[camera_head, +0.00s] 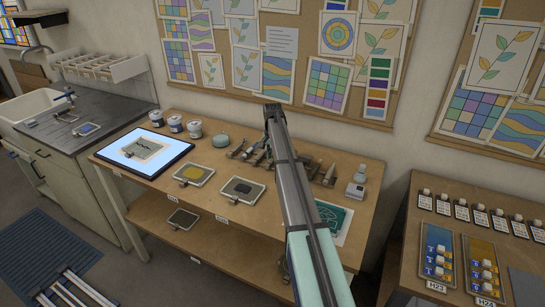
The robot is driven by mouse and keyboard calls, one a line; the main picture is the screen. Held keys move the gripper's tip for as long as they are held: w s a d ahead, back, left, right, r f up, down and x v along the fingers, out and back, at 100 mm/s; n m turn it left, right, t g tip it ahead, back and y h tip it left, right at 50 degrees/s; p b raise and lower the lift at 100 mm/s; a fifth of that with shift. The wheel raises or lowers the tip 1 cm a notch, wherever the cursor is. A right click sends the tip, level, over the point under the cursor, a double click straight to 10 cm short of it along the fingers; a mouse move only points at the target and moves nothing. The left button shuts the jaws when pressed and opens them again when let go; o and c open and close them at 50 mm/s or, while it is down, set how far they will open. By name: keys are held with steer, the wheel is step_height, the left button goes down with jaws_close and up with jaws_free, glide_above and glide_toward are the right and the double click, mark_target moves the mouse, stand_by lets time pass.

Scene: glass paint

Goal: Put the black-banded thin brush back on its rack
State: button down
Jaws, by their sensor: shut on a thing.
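My arm reaches up from the bottom of the head view across the wooden workbench. My arm covers the middle of the row. I cannot tell whether the held brush touches the rack.
A lit panel (118,158) with a sheet on it lies on the bench's left. Several paint pots (175,123), a round green pot (221,140), two palettes (241,191) and a small bottle (355,187) stand around. A teal patterned sheet (330,219) lies at front right, partly behind my arm.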

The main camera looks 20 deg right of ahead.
steer(key=shift+f, duration=0.1)
steer(key=c, duration=0.9)
jaws_free()
steer(key=shift+c, duration=0.2)
